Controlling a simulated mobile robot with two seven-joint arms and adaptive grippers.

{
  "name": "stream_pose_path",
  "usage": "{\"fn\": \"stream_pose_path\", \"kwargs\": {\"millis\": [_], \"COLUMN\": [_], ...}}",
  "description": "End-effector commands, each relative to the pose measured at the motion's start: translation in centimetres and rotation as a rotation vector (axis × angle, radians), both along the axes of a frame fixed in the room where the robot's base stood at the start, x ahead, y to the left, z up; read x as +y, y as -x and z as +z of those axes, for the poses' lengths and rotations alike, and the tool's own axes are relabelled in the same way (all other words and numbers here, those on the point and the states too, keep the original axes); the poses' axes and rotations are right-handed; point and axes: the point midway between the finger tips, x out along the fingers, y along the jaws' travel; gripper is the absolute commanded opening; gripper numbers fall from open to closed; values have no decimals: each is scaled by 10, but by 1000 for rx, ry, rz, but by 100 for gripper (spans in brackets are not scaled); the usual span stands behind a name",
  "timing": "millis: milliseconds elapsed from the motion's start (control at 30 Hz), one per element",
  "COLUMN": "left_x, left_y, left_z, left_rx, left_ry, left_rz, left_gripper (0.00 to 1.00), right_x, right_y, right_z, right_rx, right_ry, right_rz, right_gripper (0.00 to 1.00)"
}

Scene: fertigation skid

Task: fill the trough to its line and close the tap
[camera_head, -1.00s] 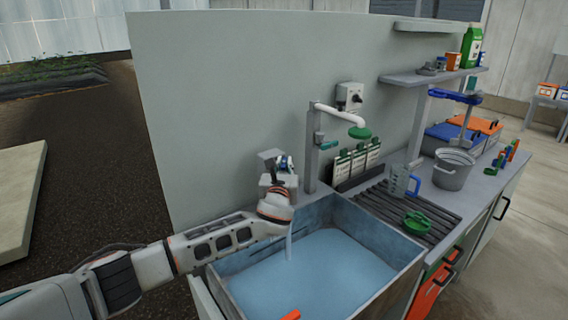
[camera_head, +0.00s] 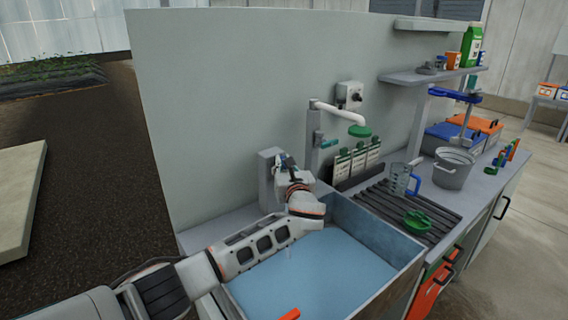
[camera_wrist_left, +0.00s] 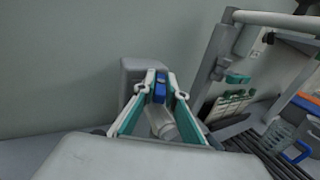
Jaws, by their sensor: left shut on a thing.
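The grey trough (camera_head: 405,283) holds a broad sheet of pale blue water (camera_head: 330,265). A fill line cannot be made out. The tap (camera_head: 268,178) is a grey block with a spout at the trough's back left corner. Its blue handle (camera_wrist_left: 160,88) shows between the fingertips in the left wrist view. My left gripper (camera_head: 287,163) is shut on this handle, and it also shows in the left wrist view (camera_wrist_left: 160,80). My left wrist hides much of the spout. No clear stream shows now, only a faint mark on the water. My right gripper is out of view.
A white pipe with a green head (camera_head: 359,131) stands behind the trough. A slatted drainboard (camera_head: 375,203) to the right bears a clear jug (camera_head: 399,180) and a green item (camera_head: 417,220). A grey pot (camera_head: 453,168) stands beyond. An orange piece (camera_head: 291,314) shows at the bottom edge.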

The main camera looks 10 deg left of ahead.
Motion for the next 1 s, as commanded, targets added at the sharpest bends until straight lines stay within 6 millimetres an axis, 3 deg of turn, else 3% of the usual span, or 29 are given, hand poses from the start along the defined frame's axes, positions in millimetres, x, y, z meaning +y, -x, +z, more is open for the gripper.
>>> {"fn": "stream_pose_path", "kwargs": {"millis": [67,100,533,1000], "left_x": [1,1,-4,-31], "left_y": [0,0,8,88], "left_z": [1,1,0,0], "left_rx": [-1,-1,0,1], "left_ry": [0,0,1,4], "left_rz": [0,0,-3,-2], "left_gripper": [0,17,17,17], "right_x": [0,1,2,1], "right_y": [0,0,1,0], "right_z": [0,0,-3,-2], "right_rx": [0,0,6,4], "right_ry": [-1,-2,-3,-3], "right_rz": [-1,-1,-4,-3], "right_gripper": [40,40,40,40]}}
